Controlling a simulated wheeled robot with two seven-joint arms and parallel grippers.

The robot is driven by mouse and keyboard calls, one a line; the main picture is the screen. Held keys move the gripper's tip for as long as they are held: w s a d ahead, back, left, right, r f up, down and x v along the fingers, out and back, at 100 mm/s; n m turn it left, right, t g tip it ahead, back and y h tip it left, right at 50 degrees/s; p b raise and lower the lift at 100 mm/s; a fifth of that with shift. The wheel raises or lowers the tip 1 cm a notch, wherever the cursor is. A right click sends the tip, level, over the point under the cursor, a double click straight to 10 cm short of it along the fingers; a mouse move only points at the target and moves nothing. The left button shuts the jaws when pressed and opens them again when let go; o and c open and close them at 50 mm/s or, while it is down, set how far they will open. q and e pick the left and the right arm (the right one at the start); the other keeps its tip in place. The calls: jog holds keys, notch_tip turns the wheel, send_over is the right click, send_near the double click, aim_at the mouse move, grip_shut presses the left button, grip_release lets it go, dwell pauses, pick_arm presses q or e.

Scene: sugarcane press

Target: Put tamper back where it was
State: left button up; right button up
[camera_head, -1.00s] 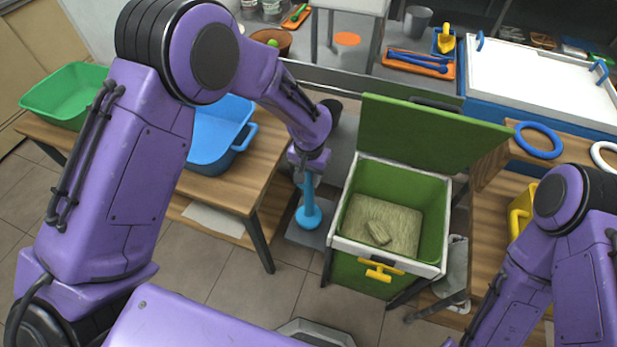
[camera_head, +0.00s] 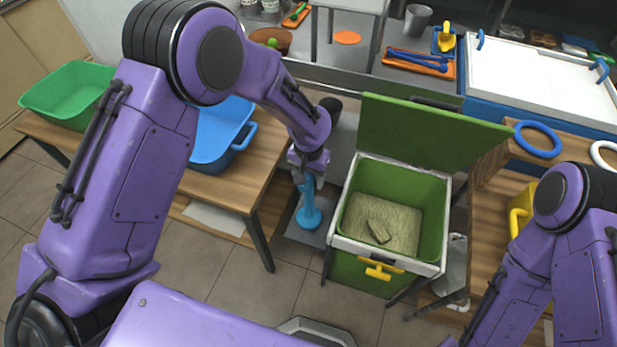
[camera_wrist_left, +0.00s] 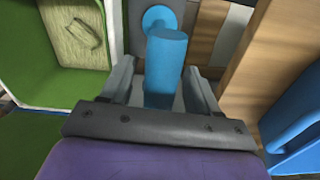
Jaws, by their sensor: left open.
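The blue tamper (camera_head: 308,211) stands upright on a grey plate (camera_head: 303,233) on the floor, between the wooden table and the green bin. Its round base is at the bottom. In the left wrist view the tamper's handle (camera_wrist_left: 166,68) rises between the two fingers of my left gripper (camera_wrist_left: 160,85). My left gripper (camera_head: 308,180) is open around the upper handle, with gaps showing at the fingers. My right arm (camera_head: 560,250) shows at the right, but its gripper is out of the picture.
The green bin (camera_head: 345,243) stands open just right of the tamper, holding a slab, its lid (camera_head: 430,135) raised. The wooden table (camera_head: 235,185) with blue and green tubs is close on the left.

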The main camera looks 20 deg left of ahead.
pick_arm(q)
notch_tip(320, 180, up, 11)
jog(key=shift+r, duration=0.15)
jog(key=shift+s+a, duration=0.1)
